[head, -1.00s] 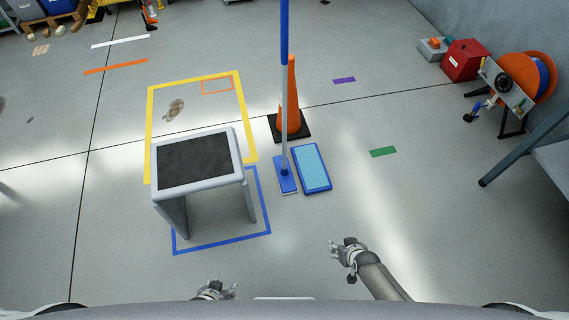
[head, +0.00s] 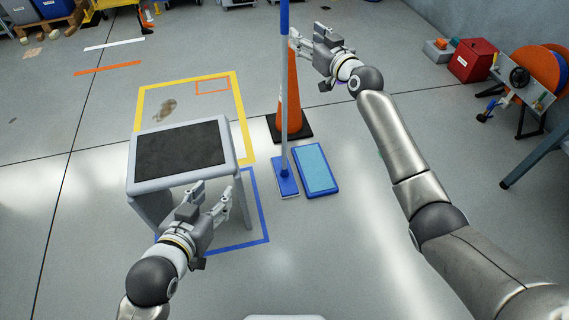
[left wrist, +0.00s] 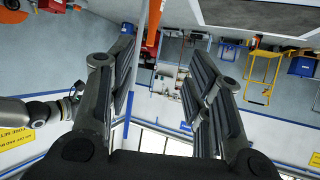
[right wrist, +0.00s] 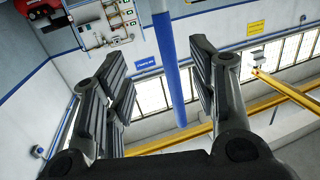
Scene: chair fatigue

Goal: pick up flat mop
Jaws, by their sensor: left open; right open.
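The flat mop (head: 284,95) stands upright, with a blue upper handle, a grey lower pole and a flat blue head (head: 285,186) on the floor. My right gripper (head: 304,35) is open just right of the pole, near the blue-grey join. In the right wrist view the blue handle (right wrist: 168,65) shows between the open fingers, beyond them; I see no contact. My left gripper (head: 214,194) is open and empty in front of the grey stand's right edge, left of the mop head. The left wrist view also shows its open fingers (left wrist: 160,75).
An orange cone (head: 290,95) on a black base stands right behind the pole. A blue tray-like pad (head: 315,168) lies right of the mop head. The dark-topped grey stand (head: 132,180) is at left. A cable reel (head: 545,72) and red box (head: 470,62) are at right.

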